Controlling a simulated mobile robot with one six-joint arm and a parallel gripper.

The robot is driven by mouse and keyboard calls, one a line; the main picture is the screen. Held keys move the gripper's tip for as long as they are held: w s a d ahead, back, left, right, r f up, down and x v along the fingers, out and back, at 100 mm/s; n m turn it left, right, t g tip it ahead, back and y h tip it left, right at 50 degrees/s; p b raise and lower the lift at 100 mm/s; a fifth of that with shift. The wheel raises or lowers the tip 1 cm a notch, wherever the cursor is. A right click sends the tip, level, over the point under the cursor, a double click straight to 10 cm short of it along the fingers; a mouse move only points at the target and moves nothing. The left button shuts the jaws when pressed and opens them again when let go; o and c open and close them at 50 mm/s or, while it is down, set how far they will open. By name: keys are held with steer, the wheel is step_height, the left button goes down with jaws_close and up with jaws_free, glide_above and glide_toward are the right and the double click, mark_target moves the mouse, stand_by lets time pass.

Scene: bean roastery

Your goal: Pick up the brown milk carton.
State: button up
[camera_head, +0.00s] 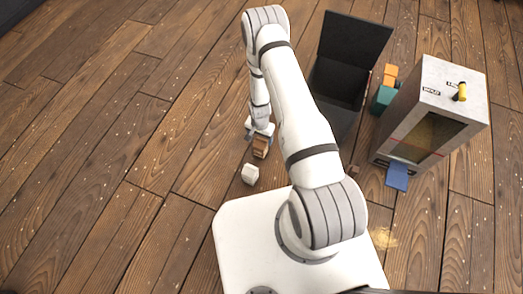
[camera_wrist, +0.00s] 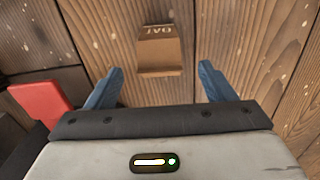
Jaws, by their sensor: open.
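The brown milk carton (camera_wrist: 160,55) is on the wooden floor in the wrist view, with a lettered band at its upper edge. It lies ahead of and between the two blue fingers of my gripper (camera_wrist: 158,84), which are spread apart with nothing between their tips. In the head view the carton (camera_head: 260,147) shows just below my gripper (camera_head: 258,133), partly covered by it. I cannot tell the exact gap between fingers and carton.
A white carton (camera_head: 250,174) stands close to the brown one. A black open box (camera_head: 338,88), teal block (camera_head: 384,99), orange block (camera_head: 390,75) and grey cabinet (camera_head: 440,95) with a blue piece (camera_head: 397,176) are right. A red object (camera_wrist: 41,101) is left in the wrist view. Floor left is clear.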

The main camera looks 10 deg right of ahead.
mark_target(261, 144)
step_height(261, 144, down, 8)
steer(key=b, duration=0.3)
steer(key=shift+d+r+b, duration=0.1)
steer(key=shift+d+b, duration=0.05)
steer(key=shift+b, duration=0.15)
steer(key=shift+w+r, duration=0.1)
steer(key=shift+c, duration=0.6)
steer(key=c, duration=0.9)
steer(key=shift+r, duration=0.1)
